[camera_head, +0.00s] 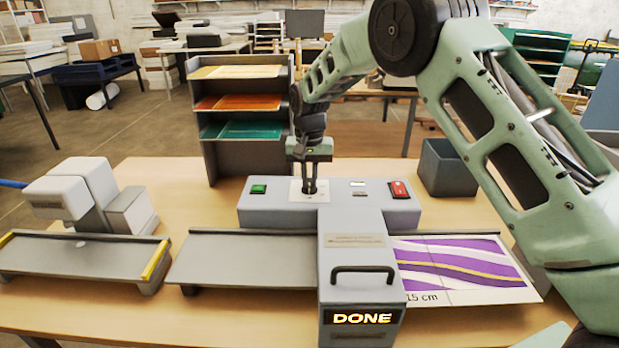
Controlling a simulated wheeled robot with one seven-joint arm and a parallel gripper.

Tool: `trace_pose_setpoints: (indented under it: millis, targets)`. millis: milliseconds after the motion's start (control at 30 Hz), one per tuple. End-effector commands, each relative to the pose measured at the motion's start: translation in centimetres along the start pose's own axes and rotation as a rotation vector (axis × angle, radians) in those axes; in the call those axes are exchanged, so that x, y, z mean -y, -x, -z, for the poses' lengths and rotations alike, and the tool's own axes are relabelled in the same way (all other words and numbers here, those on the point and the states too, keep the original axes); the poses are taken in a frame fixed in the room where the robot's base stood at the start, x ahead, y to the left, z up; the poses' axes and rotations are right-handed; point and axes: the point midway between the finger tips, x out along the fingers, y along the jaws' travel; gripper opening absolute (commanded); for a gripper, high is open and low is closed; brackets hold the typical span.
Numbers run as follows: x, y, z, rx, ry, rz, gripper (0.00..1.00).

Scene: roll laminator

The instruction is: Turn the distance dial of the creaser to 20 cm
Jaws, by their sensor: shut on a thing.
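The creaser (272,206) is a grey machine on the wooden table, with a front cover that has a black handle (362,272) and a lit "DONE" display (362,318). A green button (259,189) and a red switch (399,189) sit on its top. Between them is a pale dial plate (297,191). My gripper (309,190) points straight down over this plate, with its fingers shut on the dial. The fingers hide the dial itself, and its setting cannot be read. A purple, white and yellow printed sheet (470,262) marked "15 cm" lies on the right side.
A grey infeed tray (240,258) extends left of the cover. Another grey machine (90,192) with a tray stands at the far left. A shelf with coloured sheets (206,155) stands behind, and a dark bin (447,168) is at the back right.

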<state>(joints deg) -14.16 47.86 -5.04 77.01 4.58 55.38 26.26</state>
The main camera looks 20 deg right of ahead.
Motion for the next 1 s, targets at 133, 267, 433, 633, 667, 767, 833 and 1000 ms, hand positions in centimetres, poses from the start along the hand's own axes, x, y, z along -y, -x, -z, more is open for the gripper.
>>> trace_pose_setpoints:
  millis: [133, 267, 433, 633, 667, 767, 833, 1000]
  targets:
    - [0.1, 0.2, 0.1, -0.006, -0.014, 0.003, 0.00]
    - [0.1, 0.2, 0.2, -0.006, -0.016, 0.003, 0.00]
    - [0.1, 0.2, 0.2, -0.006, -0.016, 0.003, 0.00]
    - [0.0, 0.2, 0.1, -0.005, -0.015, 0.002, 0.34]
    - [0.0, 0.1, 0.1, -0.004, -0.015, 0.002, 0.34]
    - [0.0, 0.1, 0.1, -0.003, -0.014, 0.001, 0.34]
    - [0.0, 0.1, 0.1, -0.003, -0.014, 0.001, 0.34]
    - [0.1, 1.1, 0.1, -0.004, -0.014, 0.002, 0.34]
